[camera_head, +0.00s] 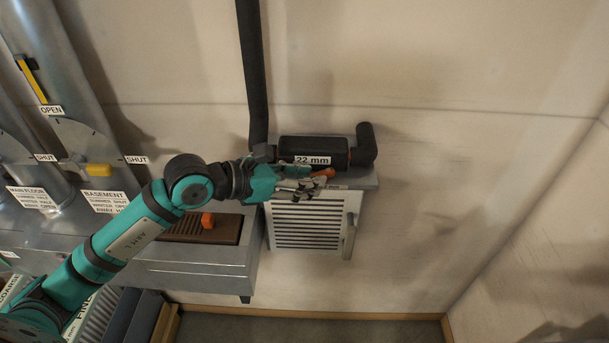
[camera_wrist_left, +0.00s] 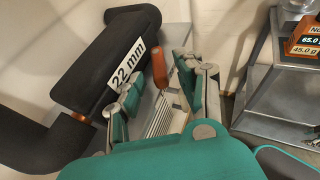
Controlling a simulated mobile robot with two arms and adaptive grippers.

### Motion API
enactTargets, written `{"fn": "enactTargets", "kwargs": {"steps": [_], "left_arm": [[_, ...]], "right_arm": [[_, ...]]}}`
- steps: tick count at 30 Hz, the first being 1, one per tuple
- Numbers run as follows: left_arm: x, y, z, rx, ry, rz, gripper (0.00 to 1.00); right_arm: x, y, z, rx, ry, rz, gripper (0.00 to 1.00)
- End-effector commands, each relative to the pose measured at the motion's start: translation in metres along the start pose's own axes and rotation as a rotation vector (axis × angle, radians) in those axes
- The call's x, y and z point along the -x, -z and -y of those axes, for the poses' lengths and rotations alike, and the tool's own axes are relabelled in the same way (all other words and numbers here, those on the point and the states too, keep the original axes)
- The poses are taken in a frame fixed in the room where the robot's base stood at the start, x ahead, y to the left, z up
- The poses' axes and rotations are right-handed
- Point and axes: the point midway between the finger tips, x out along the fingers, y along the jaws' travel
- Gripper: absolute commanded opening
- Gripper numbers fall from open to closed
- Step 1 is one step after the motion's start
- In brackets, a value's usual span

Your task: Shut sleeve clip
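The black foam sleeve (camera_head: 312,146) labelled "22 mm" lies along a pipe run on top of a grey louvred cabinet. It also shows in the left wrist view (camera_wrist_left: 108,58). An orange clip lever (camera_head: 325,173) sticks out at the sleeve's front side, and it also shows in the left wrist view (camera_wrist_left: 159,68). My left gripper (camera_head: 300,188) is in front of the sleeve, close to the lever. In the left wrist view its fingers (camera_wrist_left: 163,95) are spread apart, with the lever ahead, around the gap between them. Contact cannot be told. My right gripper is out of view.
The louvred cabinet (camera_head: 309,221) stands below the sleeve. A vertical black pipe (camera_head: 252,75) rises to its left, and a black elbow (camera_head: 365,145) ends the run at right. A grey bench with a brown grooved block (camera_head: 205,229) is left. The right wall side is clear.

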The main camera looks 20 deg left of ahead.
Motion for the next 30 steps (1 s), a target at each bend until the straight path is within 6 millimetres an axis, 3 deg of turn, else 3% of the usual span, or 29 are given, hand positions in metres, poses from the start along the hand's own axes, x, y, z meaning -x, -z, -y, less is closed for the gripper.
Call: {"fn": "enactTargets", "kwargs": {"steps": [1,8,14,23,30], "left_arm": [[0.000,0.000,0.000,0.000,0.000,0.000,0.28],[0.000,0.000,0.000,0.000,0.000,0.000,0.00],[0.000,0.001,-0.001,-0.003,0.004,-0.001,0.00],[-0.002,0.004,-0.007,-0.046,0.101,-0.004,0.00],[0.000,0.000,-0.007,-0.052,0.125,-0.002,0.00]], "right_arm": [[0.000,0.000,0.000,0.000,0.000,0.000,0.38],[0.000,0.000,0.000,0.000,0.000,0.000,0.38],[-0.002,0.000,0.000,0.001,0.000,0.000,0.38],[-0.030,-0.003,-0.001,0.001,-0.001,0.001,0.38],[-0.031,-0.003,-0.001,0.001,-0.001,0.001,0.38]]}}
